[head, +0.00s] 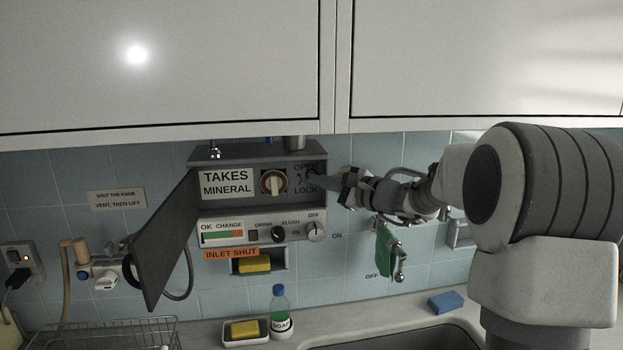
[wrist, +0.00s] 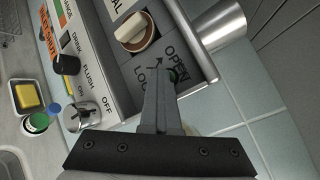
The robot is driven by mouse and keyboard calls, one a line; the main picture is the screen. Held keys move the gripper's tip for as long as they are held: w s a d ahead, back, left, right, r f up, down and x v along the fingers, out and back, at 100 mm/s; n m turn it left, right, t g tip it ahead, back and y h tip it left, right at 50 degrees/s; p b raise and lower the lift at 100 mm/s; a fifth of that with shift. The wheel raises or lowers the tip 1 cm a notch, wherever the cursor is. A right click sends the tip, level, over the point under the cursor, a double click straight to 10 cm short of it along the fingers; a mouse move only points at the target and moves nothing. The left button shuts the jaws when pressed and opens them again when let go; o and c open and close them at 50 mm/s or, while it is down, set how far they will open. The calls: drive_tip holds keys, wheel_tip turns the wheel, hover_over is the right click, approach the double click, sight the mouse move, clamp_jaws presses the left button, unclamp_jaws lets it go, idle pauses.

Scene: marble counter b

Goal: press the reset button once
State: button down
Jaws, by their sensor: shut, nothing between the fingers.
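My gripper (head: 324,184) is shut and empty, its tips at the right end of the open upper compartment of the wall unit (head: 255,160). In the wrist view the closed fingers (wrist: 157,80) lie over the printed OPEN and LOCK lettering.
The unit's grey door (head: 172,240) hangs open at left. Below are a DRINK/FLUSH knob (head: 278,233) and a silver ON/OFF knob (head: 316,231). A metal cylinder (wrist: 222,24) is close right of the fingers. A green cloth (head: 385,249) hangs under my arm.

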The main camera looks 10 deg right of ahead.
drive_tip(key=shift+s+d, duration=0.15)
drive_tip(key=shift+s, duration=0.15)
drive_tip(key=s+b, duration=0.2)
drive_tip(key=s, duration=0.3)
drive_tip(key=shift+b, duration=0.35)
idle(0.6)
